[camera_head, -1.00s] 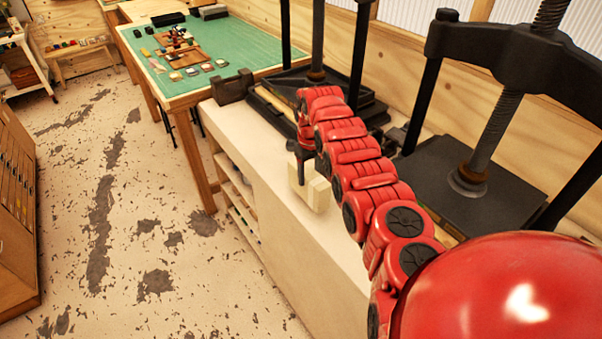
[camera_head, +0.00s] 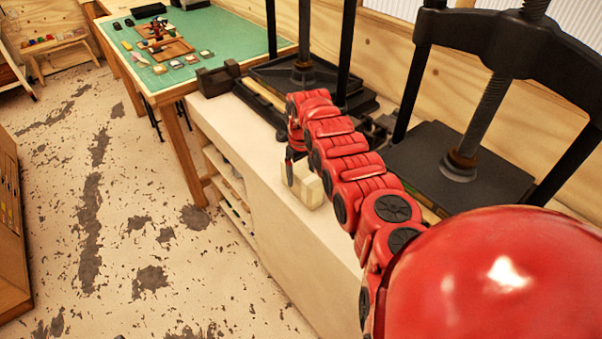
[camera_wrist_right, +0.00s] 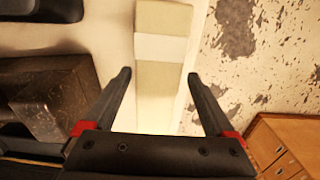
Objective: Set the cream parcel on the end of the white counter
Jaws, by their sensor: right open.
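The cream parcel (camera_head: 312,192) stands on the white counter (camera_head: 262,150), near its front edge, partly hidden by my right gripper and arm. In the right wrist view the parcel (camera_wrist_right: 162,78) is a long pale block with a whiter band across it. My right gripper (camera_wrist_right: 157,77) is open, with one finger on each side of the parcel and a visible gap on both sides. In the head view the right gripper (camera_head: 291,172) points down at the parcel. Whether its fingers touch it there is hard to see. My left gripper is not in view.
A black screw press (camera_head: 460,165) stands on the counter at right, with another behind my arm. A dark block (camera_head: 218,79) sits at the counter's far end. Beyond is a table with a green mat (camera_head: 235,38). The floor at left is free.

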